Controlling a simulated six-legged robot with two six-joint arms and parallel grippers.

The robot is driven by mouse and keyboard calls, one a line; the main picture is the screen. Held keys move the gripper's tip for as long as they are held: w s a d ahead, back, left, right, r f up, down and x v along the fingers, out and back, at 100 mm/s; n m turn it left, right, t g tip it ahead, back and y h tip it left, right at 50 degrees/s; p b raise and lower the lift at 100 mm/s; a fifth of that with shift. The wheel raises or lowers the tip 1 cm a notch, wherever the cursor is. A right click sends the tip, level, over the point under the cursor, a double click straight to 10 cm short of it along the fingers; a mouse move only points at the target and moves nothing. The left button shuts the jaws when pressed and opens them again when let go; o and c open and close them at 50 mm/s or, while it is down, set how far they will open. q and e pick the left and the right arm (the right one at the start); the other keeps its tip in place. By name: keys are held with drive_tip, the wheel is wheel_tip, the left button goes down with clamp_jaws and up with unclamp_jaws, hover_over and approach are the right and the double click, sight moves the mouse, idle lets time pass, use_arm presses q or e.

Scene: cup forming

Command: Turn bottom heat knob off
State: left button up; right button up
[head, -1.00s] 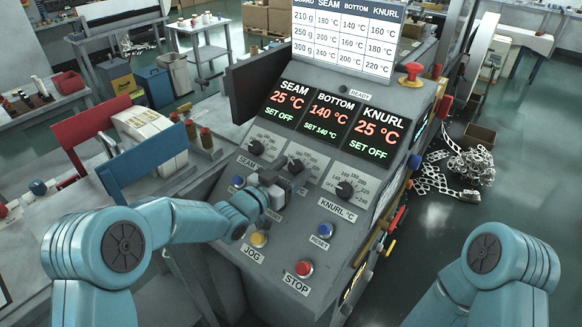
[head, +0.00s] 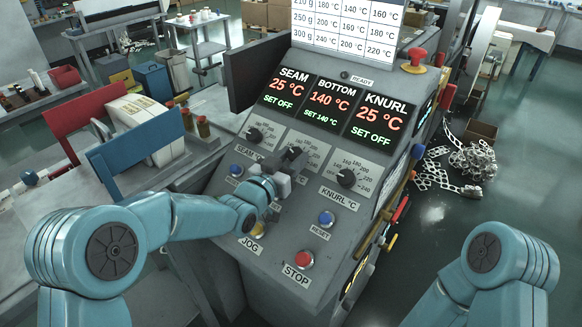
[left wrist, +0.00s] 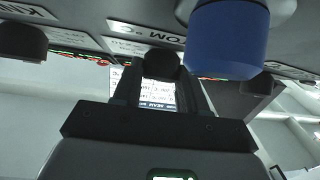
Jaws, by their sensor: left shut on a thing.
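The bottom heat knob (head: 294,153) is the dark middle knob on the sloped panel, mostly covered by my gripper in the head view. In the left wrist view the black knob (left wrist: 161,66) sits between the two dark fingers. My left gripper (head: 289,162) is shut on it, and its fingers (left wrist: 160,85) show on both sides of the knob. The BOTTOM display (head: 333,98) above reads 140 °C and SET 140 °C. My right arm shows at the lower right, but its gripper is out of view.
The seam knob (head: 254,135) is left of the gripper and the knurl knob (head: 346,178) is right of it; both their displays read SET OFF. Below are a blue RESET button (head: 326,217), a red STOP button (head: 304,259) and a blue button (head: 237,170); that last one looms close in the wrist view.

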use_arm(q)
drive_tip(key=n+y+b, duration=0.1)
drive_tip(key=n+t+y+b, duration=0.1)
drive_tip(key=n, duration=0.1)
drive_tip(key=shift+s+d+f+b, duration=0.1)
drive_tip(key=shift+d+b, duration=0.1)
drive_tip(key=shift+b, duration=0.2)
drive_tip(key=shift+r+n+y+b, duration=0.2)
drive_tip(key=shift+n+y+b, duration=0.1)
drive_tip(key=shift+n+y, duration=1)
use_arm(e)
drive_tip(key=shift+f, duration=2.35)
use_arm(q)
drive_tip(key=o, duration=1.1)
drive_tip(key=shift+c, duration=0.2)
drive_tip(key=shift+s, duration=0.15)
use_arm(e)
drive_tip(key=shift+f, duration=0.1)
use_arm(q)
drive_tip(key=f+b+v, duration=0.1)
drive_tip(key=b+v, duration=0.1)
drive_tip(key=v, duration=1.4)
drive_tip(key=shift+d+r+b, duration=0.15)
drive_tip(key=shift+r+b, duration=0.15)
use_arm(e)
wheel_tip(320, 180, down, 2)
drive_tip(key=shift+f, duration=0.2)
